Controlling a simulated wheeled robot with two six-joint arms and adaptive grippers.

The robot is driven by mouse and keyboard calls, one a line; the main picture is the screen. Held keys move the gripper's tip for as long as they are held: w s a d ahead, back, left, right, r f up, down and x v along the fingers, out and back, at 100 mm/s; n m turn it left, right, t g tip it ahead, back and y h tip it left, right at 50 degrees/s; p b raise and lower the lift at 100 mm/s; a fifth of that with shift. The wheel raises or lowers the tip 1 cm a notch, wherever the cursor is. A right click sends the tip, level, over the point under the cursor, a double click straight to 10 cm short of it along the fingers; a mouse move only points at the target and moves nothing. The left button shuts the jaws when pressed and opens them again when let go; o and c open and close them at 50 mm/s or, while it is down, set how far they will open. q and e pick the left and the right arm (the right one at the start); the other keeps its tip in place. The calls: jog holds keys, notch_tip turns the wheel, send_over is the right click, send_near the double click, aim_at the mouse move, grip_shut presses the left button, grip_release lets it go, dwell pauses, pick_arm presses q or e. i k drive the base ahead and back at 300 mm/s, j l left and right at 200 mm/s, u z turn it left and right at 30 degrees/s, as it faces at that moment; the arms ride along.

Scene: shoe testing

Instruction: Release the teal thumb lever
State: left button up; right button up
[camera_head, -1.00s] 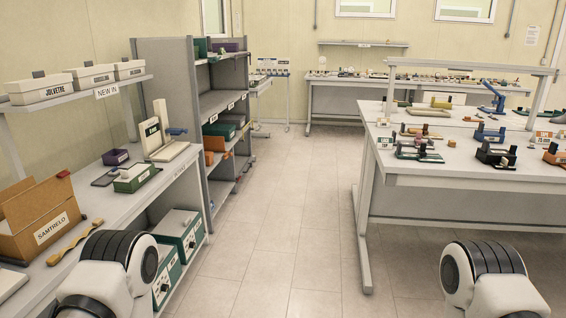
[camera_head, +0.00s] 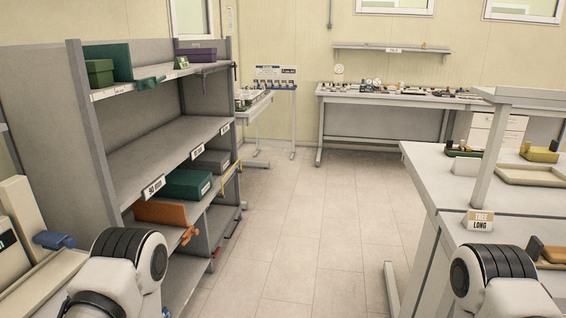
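A small teal part that looks like a thumb lever (camera_head: 150,83) sits at the front edge of the top shelf of the grey rack, at the left of the view. It stands next to an upright teal panel (camera_head: 121,62) and a green box (camera_head: 99,73). Its exact setting is too small to tell. Only upper links of my two arms show at the bottom of the view. Both of my grippers are out of view.
The grey rack (camera_head: 75,150) holds an orange divider with an orange lever (camera_head: 189,235), a green box (camera_head: 188,183) and a purple box (camera_head: 196,54). A white table (camera_head: 425,170) stands at right. The tiled aisle (camera_head: 295,215) between is clear. A bench (camera_head: 400,98) stands behind.

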aim_at(157, 80)
jog(key=i+l+u, duration=0.25)
jog(key=i+u, duration=0.2)
jog(key=i, duration=0.5)
jog(key=i+l+u, duration=0.45)
jog(key=i, duration=0.4)
jog(key=i+l+u, duration=0.4)
jog(key=i+l, duration=0.4)
jog(key=l, duration=0.2)
